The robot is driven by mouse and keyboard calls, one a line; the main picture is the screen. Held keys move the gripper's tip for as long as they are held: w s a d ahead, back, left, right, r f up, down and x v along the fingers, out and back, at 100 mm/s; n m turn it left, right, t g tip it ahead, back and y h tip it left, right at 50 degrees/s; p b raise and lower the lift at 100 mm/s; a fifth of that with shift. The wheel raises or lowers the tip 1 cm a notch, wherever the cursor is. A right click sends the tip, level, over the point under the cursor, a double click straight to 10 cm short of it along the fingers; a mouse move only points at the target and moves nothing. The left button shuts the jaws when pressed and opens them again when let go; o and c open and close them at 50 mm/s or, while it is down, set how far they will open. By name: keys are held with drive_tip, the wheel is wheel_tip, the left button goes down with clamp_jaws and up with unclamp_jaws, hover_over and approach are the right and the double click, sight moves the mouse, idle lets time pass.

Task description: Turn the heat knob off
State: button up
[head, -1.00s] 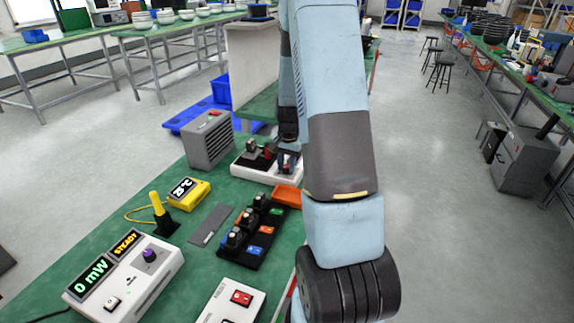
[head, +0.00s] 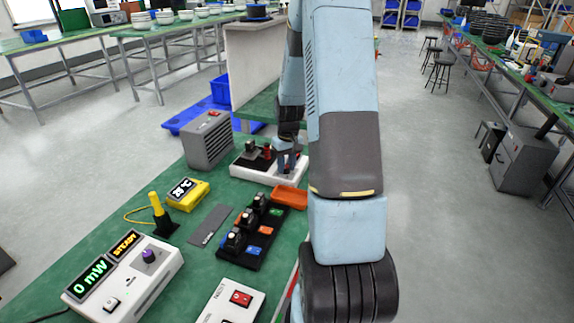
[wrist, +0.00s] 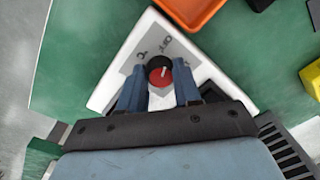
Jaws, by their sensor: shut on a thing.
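The heat knob (wrist: 160,73) is a round black knob with a red top and a white pointer line. It stands on a white control box (wrist: 107,92) with a grey label plate marked "OFF". In the wrist view my gripper (wrist: 160,88) has its two blue fingers on either side of the knob, shut on it. In the head view my gripper (head: 287,160) is low over the right part of the white box (head: 243,173), and I cannot make out the knob there. The pointer's exact setting against the label is hard to read.
An orange tray (head: 290,198) sits right in front of the white box. A grey vented heater-like box (head: 208,143) stands behind left. A black rack (head: 238,250) with several modules, a yellow temperature display (head: 188,193) and a power meter (head: 140,285) are nearer.

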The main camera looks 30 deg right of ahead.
sight(288, 166)
drive_tip(key=shift+w+r+n, duration=0.1)
drive_tip(key=shift+w+n, duration=0.05)
drive_tip(key=shift+n, duration=0.45)
drive_tip(key=o, duration=1.1)
drive_tip(key=shift+c, duration=0.2)
wheel_tip(288, 166, up, 14)
drive_tip(key=shift+d+f, duration=0.25)
drive_tip(key=shift+d, duration=0.1)
